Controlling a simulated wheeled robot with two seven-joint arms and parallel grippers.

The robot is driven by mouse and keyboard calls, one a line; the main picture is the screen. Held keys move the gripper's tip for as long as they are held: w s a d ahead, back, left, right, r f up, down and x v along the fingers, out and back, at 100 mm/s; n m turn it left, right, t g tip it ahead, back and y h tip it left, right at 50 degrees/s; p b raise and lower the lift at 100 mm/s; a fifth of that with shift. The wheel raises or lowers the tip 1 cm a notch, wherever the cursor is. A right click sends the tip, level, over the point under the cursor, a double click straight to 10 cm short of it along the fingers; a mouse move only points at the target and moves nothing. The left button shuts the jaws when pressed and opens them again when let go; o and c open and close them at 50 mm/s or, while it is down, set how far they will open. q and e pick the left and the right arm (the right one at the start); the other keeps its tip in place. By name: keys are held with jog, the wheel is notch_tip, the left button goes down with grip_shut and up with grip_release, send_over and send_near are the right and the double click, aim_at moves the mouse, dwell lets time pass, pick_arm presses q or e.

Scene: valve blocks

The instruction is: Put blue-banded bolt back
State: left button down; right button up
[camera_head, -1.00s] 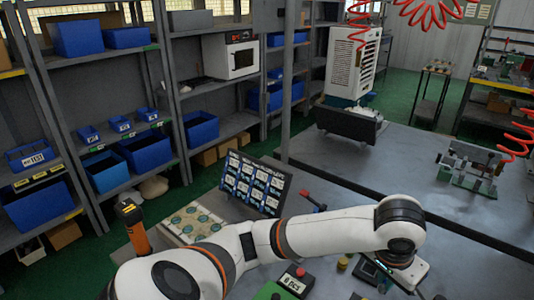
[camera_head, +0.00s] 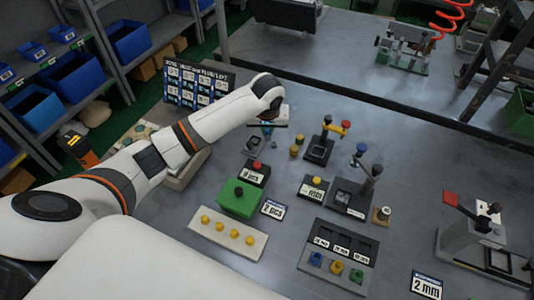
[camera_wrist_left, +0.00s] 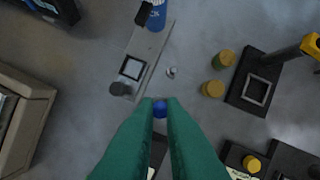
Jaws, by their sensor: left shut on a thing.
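My left gripper (camera_head: 267,130) is above the grey table in the head view, mostly hidden under my wrist. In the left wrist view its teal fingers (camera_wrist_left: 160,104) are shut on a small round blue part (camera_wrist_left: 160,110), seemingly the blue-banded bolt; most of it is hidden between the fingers. A dark tray (camera_head: 353,233) at the front has a row of square openings with labels. Along its front edge sit a blue piece (camera_head: 316,259), a yellow piece (camera_head: 337,268) and a green piece (camera_head: 357,275). My right gripper is not in view.
Black stands (camera_head: 319,150) and yellow-topped cylinders (camera_wrist_left: 212,88) are near the gripper. A red-handled device (camera_head: 468,226) stands right.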

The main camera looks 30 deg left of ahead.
aim_at(267, 133)
pick_arm(q)
notch_tip(267, 133, down, 9)
jog(key=shift+f+p, duration=0.15)
jog(key=shift+p, duration=0.3)
jog(key=shift+f, duration=0.1)
jog(key=c, duration=1.5)
grip_release()
jog(key=v, duration=1.2)
jog(key=shift+s, duration=0.1)
